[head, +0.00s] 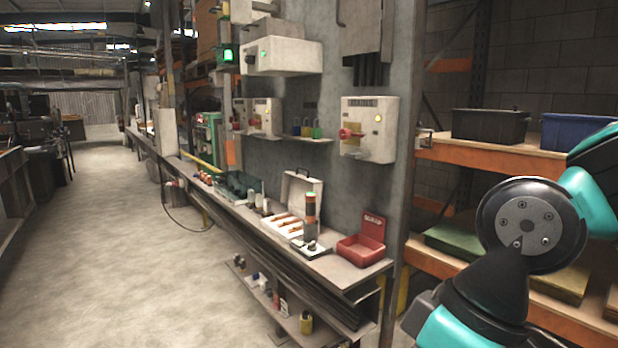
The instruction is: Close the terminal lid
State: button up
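A pale terminal box (286,235) sits on the long bench, with a row of orange-brown parts inside it. Its lid (303,189) stands upright at the back of the box, so the box is open. My arm fills the right edge of the view, well away from the box. My gripper is not in view.
A small switch unit (311,248) lies beside the cylinder. Control boxes (369,128) hang on the wall above. The floor (130,250) left of the bench is clear.

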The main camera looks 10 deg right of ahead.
aim_at(295, 187)
jog(key=u, duration=0.6)
jog(key=i, duration=0.5)
jog(key=u, duration=0.65)
jog(key=i, duration=1.6)
jog(key=z, duration=1)
jog(key=i, duration=0.6)
jog(key=z, duration=0.6)
